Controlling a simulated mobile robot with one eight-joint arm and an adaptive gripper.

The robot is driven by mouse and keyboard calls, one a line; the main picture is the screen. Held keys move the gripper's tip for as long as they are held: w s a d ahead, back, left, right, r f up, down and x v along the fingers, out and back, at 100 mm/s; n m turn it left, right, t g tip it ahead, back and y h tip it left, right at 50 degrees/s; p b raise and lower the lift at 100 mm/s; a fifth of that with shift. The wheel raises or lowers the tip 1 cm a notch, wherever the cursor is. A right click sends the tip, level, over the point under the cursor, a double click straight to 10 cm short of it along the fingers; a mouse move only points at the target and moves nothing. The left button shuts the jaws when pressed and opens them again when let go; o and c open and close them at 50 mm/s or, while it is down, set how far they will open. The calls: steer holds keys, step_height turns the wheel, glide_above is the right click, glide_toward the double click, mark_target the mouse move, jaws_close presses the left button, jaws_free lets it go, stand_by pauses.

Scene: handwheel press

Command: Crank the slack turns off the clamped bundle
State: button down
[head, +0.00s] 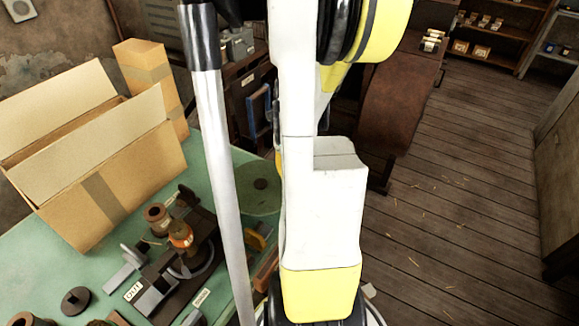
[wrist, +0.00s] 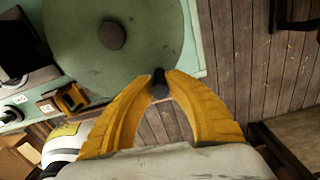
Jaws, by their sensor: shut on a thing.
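A flat green handwheel (wrist: 75,50) with a dark round hub fills the upper left of the wrist view. It also shows in the head view (head: 262,201), partly hidden behind my arm. A small dark handle (wrist: 158,92) stands at the wheel's edge. My gripper (wrist: 159,82) has its two yellow fingers closed around this handle. In the head view my gripper is hidden behind my arm. I cannot make out the clamped bundle clearly in either view.
A green bench (head: 95,262) carries an open cardboard box (head: 120,185) and a dark fixture (head: 168,285) with brown and orange round parts. A dark round piece (head: 75,300) lies at the left. The wooden floor (head: 450,220) at the right is mostly clear.

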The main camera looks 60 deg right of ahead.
steer(key=shift+s+a, duration=0.25)
steer(key=shift+a, duration=0.45)
steer(key=shift+s+a, duration=0.2)
steer(key=shift+a, duration=1.6)
steer(key=c, duration=1.3)
jaws_free()
step_height(320, 180, up, 12)
